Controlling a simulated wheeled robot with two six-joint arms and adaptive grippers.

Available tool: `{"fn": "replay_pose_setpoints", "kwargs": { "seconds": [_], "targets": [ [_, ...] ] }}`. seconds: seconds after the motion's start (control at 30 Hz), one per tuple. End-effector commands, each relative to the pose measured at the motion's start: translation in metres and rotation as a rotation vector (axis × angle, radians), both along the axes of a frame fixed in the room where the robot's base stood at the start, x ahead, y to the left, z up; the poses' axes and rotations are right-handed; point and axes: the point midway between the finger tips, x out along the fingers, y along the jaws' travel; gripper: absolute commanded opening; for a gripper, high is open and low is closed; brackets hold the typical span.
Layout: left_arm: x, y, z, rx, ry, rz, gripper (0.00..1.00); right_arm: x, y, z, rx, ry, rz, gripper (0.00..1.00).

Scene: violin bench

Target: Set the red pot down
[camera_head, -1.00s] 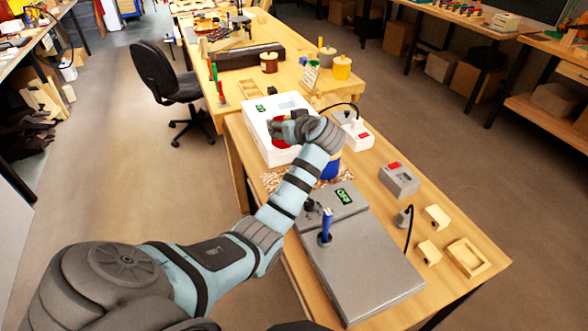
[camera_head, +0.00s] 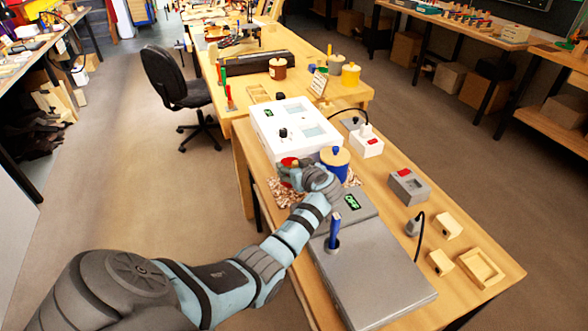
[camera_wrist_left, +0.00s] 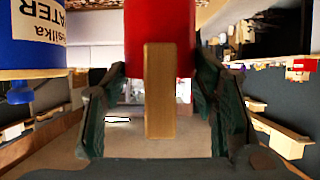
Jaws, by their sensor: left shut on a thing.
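My left gripper (camera_head: 292,175) is shut on the red pot (camera_head: 288,162), just left of the blue pot (camera_head: 334,172) with its tan lid. The gripper hides most of the red pot in the head view. Both are over the speckled mat (camera_head: 283,196), and I cannot tell whether the red pot touches it. In the left wrist view the red pot (camera_wrist_left: 160,30) is between the dark fingers (camera_wrist_left: 160,115), with a wooden piece (camera_wrist_left: 160,90) in front of it. The labelled blue pot also shows there (camera_wrist_left: 35,30). My right gripper is not in view.
The white two-well unit (camera_head: 270,145) stands behind the mat. A grey unit (camera_head: 380,285) with a blue-handled tool (camera_head: 334,228) is in front. A white box with a red switch (camera_head: 367,143), a grey switch box (camera_head: 408,186) and wooden pieces (camera_head: 480,268) are on the right.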

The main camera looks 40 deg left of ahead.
Motion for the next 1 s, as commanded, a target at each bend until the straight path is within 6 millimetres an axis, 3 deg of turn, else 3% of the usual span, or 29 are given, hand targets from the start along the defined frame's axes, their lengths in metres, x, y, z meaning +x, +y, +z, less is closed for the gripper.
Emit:
{"fn": "replay_pose_setpoints", "kwargs": {
  "seconds": [0.3, 0.33, 0.43, 0.77, 0.9, 1.0],
  "targets": [
    [-0.002, -0.002, -0.014, -0.006, 0.014, 0.0, 0.0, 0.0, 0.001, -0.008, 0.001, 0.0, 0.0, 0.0],
    [-0.003, -0.002, -0.015, -0.007, 0.015, -0.001, 0.56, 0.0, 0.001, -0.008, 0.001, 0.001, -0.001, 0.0],
    [-0.003, -0.002, -0.016, -0.009, 0.018, 0.0, 0.72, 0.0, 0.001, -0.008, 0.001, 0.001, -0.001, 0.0],
    [-0.003, -0.004, -0.016, -0.013, 0.019, -0.001, 0.73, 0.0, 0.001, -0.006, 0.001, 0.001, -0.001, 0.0],
    [-0.005, -0.007, 0.003, -0.013, 0.021, -0.002, 0.73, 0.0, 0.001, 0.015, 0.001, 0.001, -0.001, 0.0],
    [-0.015, -0.028, 0.018, -0.014, 0.017, -0.003, 0.73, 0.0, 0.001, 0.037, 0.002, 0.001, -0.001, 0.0]
  ]
}}
